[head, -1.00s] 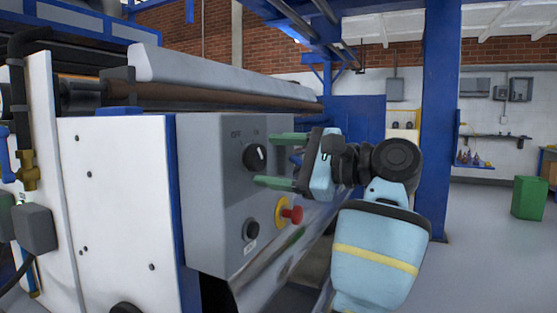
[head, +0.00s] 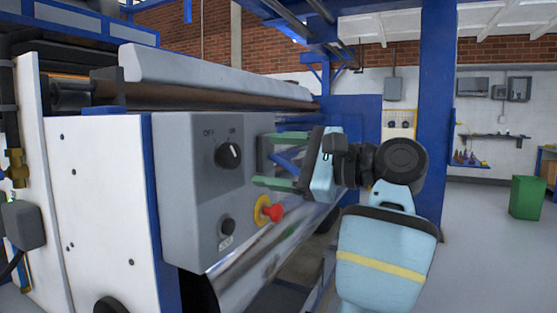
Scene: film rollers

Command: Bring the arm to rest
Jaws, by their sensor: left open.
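The grey control box (head: 190,190) on the machine carries a black rotary knob (head: 229,155) between OFF and ON labels. Its white mark points to the upper right, towards ON. Below are a smaller black knob (head: 227,227) and a red push button (head: 276,212) on a yellow ring. My left gripper (head: 264,160) is open and empty, its two green fingers pointing left. It is right of the rotary knob and apart from it, above the red button. My right gripper is out of view.
The machine's long roller (head: 200,97) and white side panel (head: 100,210) fill the left. A blue post (head: 437,120) rises behind my arm. A green bin (head: 527,197) stands on the floor at right, with open floor around it.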

